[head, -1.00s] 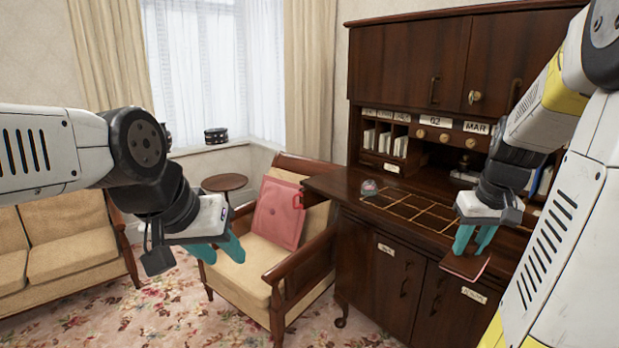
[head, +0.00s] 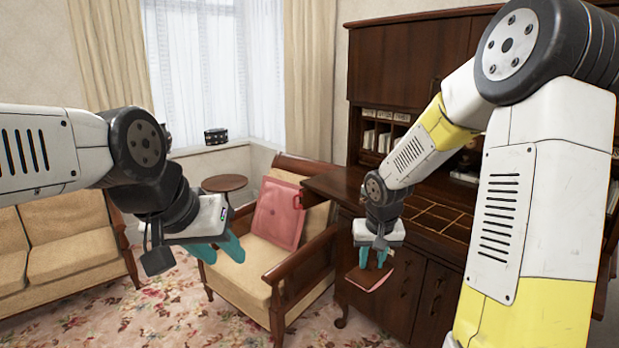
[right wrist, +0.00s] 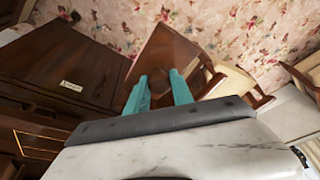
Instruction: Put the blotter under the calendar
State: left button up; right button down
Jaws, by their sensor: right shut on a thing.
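My right gripper (head: 372,264) is shut on a flat, reddish-brown piece, which I take to be the blotter (head: 366,282). It holds the piece in the air in front of the desk's left end. In the right wrist view the blotter (right wrist: 165,52) shows as a brown slab between and beyond the teal fingers (right wrist: 158,88). The calendar, with its 02 and MAR cards on the desk's upper part, is hidden behind my right arm now. My left gripper (head: 219,249) is open and empty, in front of the armchair.
The dark wooden desk (head: 331,188) has a gridded writing surface (head: 435,217) and pigeonholes above it. An armchair (head: 246,262) with a pink cushion (head: 277,214) stands close to its left. A sofa (head: 75,245) and a small round table (head: 224,183) are further left.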

notch_tip(320, 180, down, 10)
jog(key=s, duration=0.2)
jog(key=shift+s+a, duration=0.1)
jog(key=shift+a, duration=0.05)
dwell(0.4)
